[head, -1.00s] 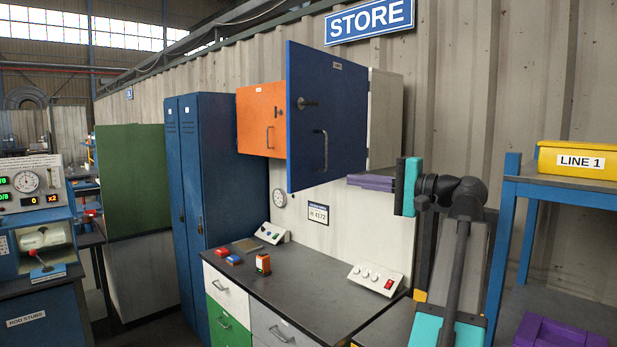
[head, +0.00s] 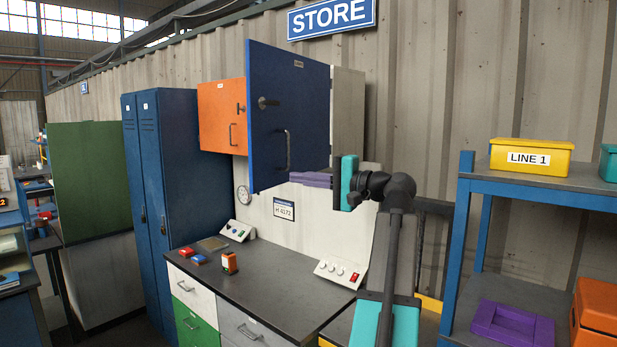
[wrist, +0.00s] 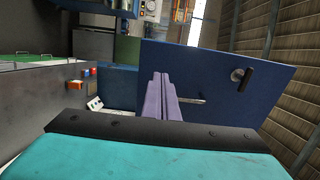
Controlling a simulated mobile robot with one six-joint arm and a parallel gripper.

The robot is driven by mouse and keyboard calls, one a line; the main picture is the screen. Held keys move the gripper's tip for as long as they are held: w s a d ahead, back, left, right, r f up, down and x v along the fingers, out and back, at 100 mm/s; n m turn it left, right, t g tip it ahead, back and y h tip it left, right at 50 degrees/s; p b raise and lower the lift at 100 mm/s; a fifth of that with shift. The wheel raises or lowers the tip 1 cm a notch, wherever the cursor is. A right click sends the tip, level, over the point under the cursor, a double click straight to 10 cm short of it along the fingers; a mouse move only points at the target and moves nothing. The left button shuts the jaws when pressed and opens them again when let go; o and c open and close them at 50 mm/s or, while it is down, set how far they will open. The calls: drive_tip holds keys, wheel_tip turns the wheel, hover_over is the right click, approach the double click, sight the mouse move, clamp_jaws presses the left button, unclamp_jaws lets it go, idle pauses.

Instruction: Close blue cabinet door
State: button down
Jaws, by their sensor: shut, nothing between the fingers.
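The blue cabinet door (head: 290,120) stands swung open on the wall cabinet, whose grey side (head: 347,120) shows to its right. Its outer face, with a dark latch knob (head: 266,103) and a bar handle (head: 288,150), faces me.
An orange door (head: 221,115) sits left of the blue one. Below is a dark worktop (head: 270,285) with small boxes and a control box (head: 338,272). Blue lockers (head: 165,200) stand left, and a blue shelf unit (head: 460,250) with a yellow bin (head: 530,157) stands right.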

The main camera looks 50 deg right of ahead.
sight(264, 174)
drive_tip(key=w+p, duration=0.1)
drive_tip(key=w, duration=0.1)
drive_tip(key=w+p, duration=0.1)
drive_tip(key=w, duration=0.1)
drive_tip(key=w+a+p, duration=0.1)
drive_tip(key=w, duration=0.2)
drive_tip(key=shift+w+r, duration=0.1)
drive_tip(key=shift+r, duration=0.05)
drive_tip(key=shift+w, duration=0.6)
